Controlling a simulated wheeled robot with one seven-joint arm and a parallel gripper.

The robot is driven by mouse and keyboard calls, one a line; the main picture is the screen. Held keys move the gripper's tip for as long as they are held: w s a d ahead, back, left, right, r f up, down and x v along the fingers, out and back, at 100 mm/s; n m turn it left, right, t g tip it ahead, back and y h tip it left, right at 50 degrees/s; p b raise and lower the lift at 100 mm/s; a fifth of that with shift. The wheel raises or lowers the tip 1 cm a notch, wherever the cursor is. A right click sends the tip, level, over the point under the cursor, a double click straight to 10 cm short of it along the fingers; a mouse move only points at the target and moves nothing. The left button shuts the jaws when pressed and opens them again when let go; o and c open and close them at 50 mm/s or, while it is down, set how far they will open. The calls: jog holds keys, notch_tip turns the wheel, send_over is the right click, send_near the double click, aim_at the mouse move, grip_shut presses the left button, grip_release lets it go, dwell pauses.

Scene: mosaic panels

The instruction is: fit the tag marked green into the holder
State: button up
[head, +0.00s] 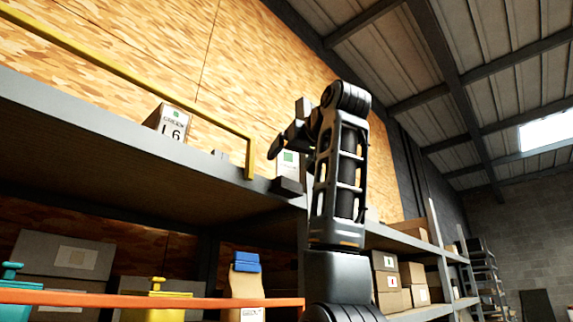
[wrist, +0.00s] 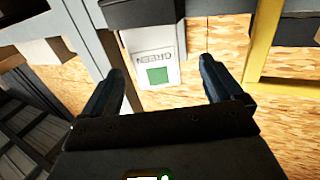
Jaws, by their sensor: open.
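The tag marked green (wrist: 158,66) is a white card with a green square and the word GREEN, upside down in the wrist view. In the head view the tag (head: 290,162) stands at the shelf's front edge, partly hidden by my arm. A dark block (head: 287,187) is right at its foot; it also shows in the wrist view (wrist: 140,12). I cannot tell whether this block is the holder, or whether the tag sits in it. My gripper (wrist: 164,76) is open, with the tag in view between its fingers and not gripped.
A box labelled GREEN L 6 (head: 172,123) stands on the upper shelf (head: 110,118) at left. A yellow rail (head: 130,75) runs above that shelf and comes down near the tag. An orange bar (head: 150,300) crosses lower, before boxes and bottles. Chipboard backs the shelf.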

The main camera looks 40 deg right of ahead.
aim_at(288, 161)
jog(key=x, duration=0.1)
jog(key=p+x, duration=0.1)
jog(key=x, duration=0.1)
jog(key=shift+w+d+r+p, duration=0.25)
jog(key=shift+d+p, duration=0.1)
jog(key=shift+w+d+f, duration=0.1)
jog(key=shift+w+d, duration=0.05)
jog(key=shift+w, duration=0.25)
jog(key=c, duration=1.1)
